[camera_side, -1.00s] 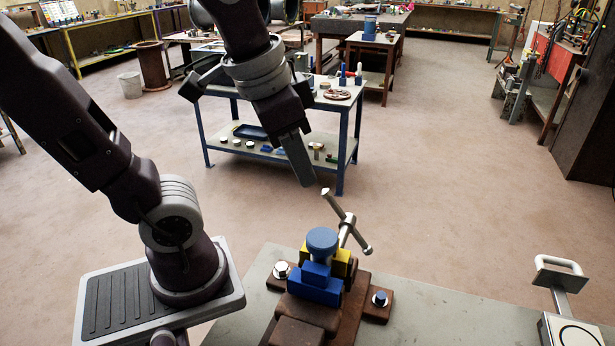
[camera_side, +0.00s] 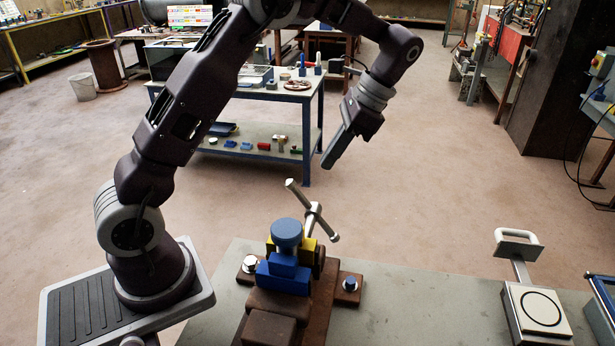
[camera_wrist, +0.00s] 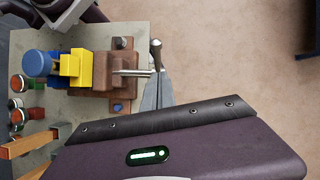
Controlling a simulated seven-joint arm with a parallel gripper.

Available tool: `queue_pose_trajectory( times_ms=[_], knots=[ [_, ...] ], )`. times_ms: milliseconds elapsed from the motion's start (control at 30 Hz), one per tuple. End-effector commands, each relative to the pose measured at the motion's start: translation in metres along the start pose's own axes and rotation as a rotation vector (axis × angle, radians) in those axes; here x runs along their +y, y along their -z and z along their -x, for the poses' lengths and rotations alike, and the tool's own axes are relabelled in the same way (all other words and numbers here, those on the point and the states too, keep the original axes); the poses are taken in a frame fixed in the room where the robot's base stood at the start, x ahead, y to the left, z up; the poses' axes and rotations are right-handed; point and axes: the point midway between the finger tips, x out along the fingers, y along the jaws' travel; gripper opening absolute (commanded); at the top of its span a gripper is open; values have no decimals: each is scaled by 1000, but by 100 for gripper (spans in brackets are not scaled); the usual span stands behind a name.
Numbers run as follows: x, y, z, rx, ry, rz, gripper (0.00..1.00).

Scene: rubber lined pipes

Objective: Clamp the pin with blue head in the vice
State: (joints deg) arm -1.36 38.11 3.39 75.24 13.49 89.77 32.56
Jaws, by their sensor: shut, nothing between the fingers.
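The pin's blue head (camera_side: 286,232) shows above the vice, with its short grey shank standing upright between the blue jaw (camera_side: 284,274) and the yellow jaw (camera_side: 306,244). I cannot tell whether the jaws press on it. In the wrist view the blue head (camera_wrist: 38,63) is beside the yellow jaw (camera_wrist: 75,68). The brown vice (camera_side: 262,300) has a metal handle bar (camera_side: 314,212) on its far side. My gripper (camera_side: 328,162) is shut and empty, above and right of the handle in the side view. In the wrist view its fingertips (camera_wrist: 158,80) appear close to the handle; the actual gap is unclear.
The vice stands on a grey bench (camera_side: 400,315). A device with a white handle (camera_side: 535,305) sits at the bench's right. In the wrist view several red and green items (camera_wrist: 20,100) lie at the left. A blue-framed table (camera_side: 300,95) stands on the floor behind.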

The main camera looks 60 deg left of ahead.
Motion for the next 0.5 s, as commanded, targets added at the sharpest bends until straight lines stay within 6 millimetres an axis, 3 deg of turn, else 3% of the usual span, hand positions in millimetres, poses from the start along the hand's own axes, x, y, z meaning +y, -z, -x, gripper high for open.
queue_pose_trajectory(
  times_ms=[200,500],
  knots=[
    [1,-6,-44,-1,-3,2,0],
    [0,-17,-68,2,0,1,0]
  ],
)
